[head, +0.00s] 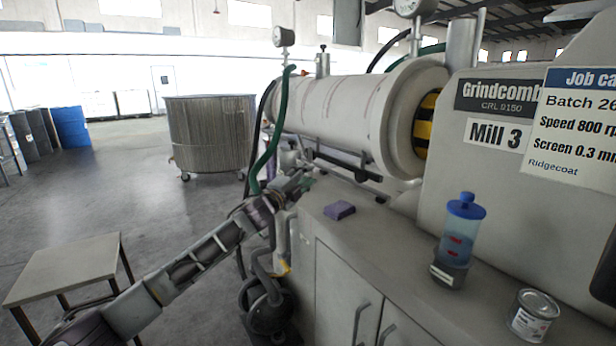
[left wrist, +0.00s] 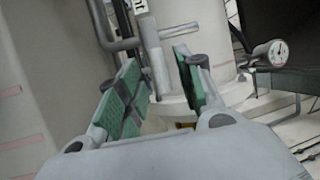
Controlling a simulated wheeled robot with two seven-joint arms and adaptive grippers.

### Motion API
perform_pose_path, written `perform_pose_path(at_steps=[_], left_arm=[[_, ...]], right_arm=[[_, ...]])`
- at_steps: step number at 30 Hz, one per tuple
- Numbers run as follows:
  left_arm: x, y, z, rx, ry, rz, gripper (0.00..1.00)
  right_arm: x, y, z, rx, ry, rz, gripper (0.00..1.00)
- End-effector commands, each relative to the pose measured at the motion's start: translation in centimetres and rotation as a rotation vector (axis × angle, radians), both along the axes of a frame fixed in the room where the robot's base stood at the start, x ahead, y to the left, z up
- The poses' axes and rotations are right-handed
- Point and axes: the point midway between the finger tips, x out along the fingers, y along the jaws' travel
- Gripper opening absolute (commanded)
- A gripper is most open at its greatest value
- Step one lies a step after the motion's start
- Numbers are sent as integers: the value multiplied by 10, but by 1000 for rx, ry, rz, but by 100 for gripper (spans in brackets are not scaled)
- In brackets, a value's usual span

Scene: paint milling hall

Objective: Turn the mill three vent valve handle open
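Mill 3 has a white horizontal cylinder (head: 345,110) with a labelled grey housing (head: 480,170) at its right. My left gripper (head: 303,184) is beside the cylinder's lower left end, near the green hose (head: 276,130). In the left wrist view, my left gripper (left wrist: 157,62) is open, its two green-padded fingers apart. A grey vertical pipe (left wrist: 153,50) with a side branch shows beyond and between the fingers. A small yellow-orange part (left wrist: 186,125) shows low behind the right finger. I cannot tell which part is the vent valve handle.
A purple cloth or sponge (head: 339,210), a blue-capped container (head: 460,235) and a tin (head: 532,315) stand on the ledge. A gauge (left wrist: 270,52) is right of the fingers. A small table (head: 65,270) stands at left; open floor lies behind it.

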Motion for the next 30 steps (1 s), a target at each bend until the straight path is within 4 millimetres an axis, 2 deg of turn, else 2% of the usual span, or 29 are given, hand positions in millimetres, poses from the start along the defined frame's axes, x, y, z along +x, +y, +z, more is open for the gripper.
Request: perform_pose_path(at_steps=[6, 20, 21, 27, 30], left_arm=[[11, -7, 3, 0, -2, -1, 36], [15, -10, 4, 0, -2, -1, 36], [15, -10, 4, 0, -2, -1, 35], [15, -10, 4, 0, -2, -1, 9], [15, -10, 4, 0, -1, 0, 0]], right_arm=[[-4, 1, -12, 8, 2, -5, 40], [-6, 1, -13, 12, -1, -8, 40], [-6, 1, -13, 12, -1, -8, 40], [-5, 1, -13, 12, -2, -7, 40], [-5, 1, -12, 12, -2, -7, 40]])
